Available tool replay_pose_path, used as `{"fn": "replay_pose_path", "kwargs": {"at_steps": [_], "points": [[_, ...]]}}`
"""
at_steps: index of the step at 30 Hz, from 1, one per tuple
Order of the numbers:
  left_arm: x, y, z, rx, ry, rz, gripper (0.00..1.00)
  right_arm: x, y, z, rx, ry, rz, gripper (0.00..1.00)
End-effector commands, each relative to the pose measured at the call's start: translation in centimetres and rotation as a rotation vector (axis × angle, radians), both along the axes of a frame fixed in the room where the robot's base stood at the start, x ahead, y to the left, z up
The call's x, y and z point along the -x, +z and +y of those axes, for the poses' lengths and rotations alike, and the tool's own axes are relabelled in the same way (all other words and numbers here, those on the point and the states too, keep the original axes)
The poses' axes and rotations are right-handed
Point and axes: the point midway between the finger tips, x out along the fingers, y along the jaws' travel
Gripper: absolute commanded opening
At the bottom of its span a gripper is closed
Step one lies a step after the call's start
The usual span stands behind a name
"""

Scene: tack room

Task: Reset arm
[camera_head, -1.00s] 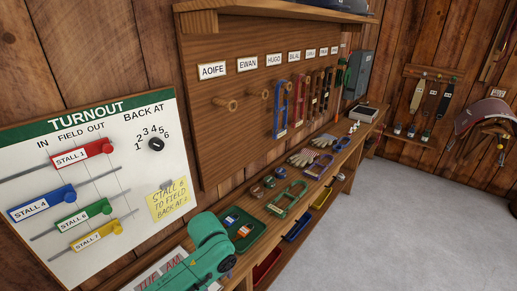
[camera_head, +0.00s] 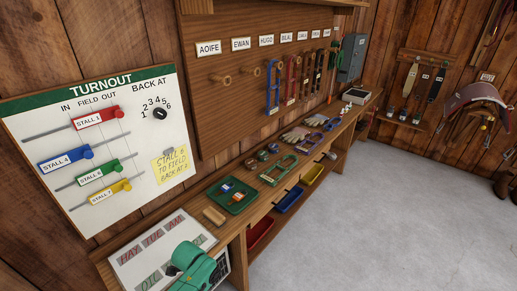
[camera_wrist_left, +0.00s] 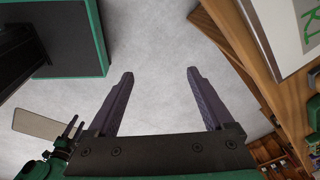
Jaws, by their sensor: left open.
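My left gripper (camera_wrist_left: 160,82) is open in the left wrist view, with nothing between its two dark fingers. Pale floor shows behind them, and the bench edge is to the right. A green arm section of mine (camera_head: 195,265) shows at the bottom of the head view, over the near end of the bench; no fingers show there. A second gripper, seemingly my right one (camera_wrist_left: 73,130), is small at the lower left of the wrist view. A pale flat piece (camera_wrist_left: 37,122) appears beside it; I cannot tell whether they touch.
The wooden bench (camera_head: 236,232) runs along the wall with a green tray (camera_head: 247,205), a brush (camera_head: 213,215), gloves and halters. A white lettered board (camera_head: 130,265) lies at its near end. The turnout board (camera_head: 40,118) is on the left wall. Floor at right is clear.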

Motion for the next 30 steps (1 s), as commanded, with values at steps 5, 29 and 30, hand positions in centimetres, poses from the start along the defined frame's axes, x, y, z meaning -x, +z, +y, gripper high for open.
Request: {"fn": "replay_pose_path", "kwargs": {"at_steps": [5,29,30], "points": [[4.1,-8.3,3.8,0.021,0.371,0.019,0.86,0.8,-0.1,-0.1,0.001,0.0,0.013,0.5],[34.1,-24.0,11.1,0.002,1.216,0.111,0.86,1.5,-0.1,-0.5,0.009,0.002,0.024,0.5],[34.1,-24.0,11.1,0.002,1.216,0.111,0.86,1.5,-0.1,-0.5,0.009,0.002,0.024,0.5]]}}
